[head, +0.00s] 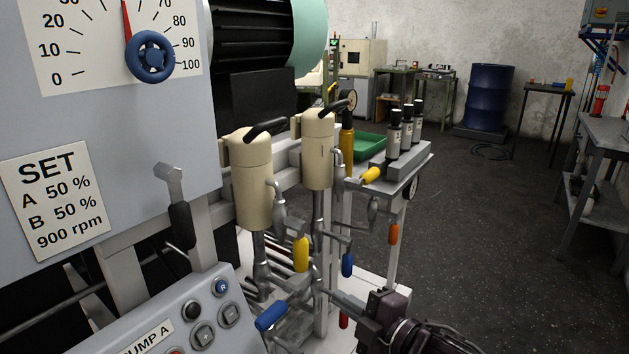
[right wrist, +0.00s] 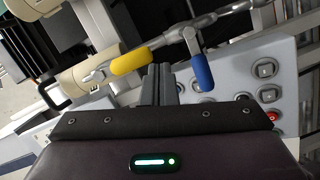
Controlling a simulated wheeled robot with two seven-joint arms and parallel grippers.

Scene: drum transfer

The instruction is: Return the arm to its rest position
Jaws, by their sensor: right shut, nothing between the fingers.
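My right gripper (head: 341,299) is low in the middle of the head view, its dark wrist coming in from the bottom. In the right wrist view its grey fingers (right wrist: 158,82) are together with nothing between them. They point towards a yellow valve handle (right wrist: 132,61) and a blue valve handle (right wrist: 202,71), with no clear contact. In the head view a yellow handle (head: 301,253) and a blue handle (head: 271,315) are left of the gripper, and another blue handle (head: 347,265) is just above it. My left gripper is not in view.
Two cream cylinders (head: 252,180) with black grips and metal pipework stand close by. A pump control panel (head: 200,320) and a dial board (head: 120,50) fill the left. A blue drum (head: 489,95) stands at the back. The dark floor (head: 480,240) to the right is clear.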

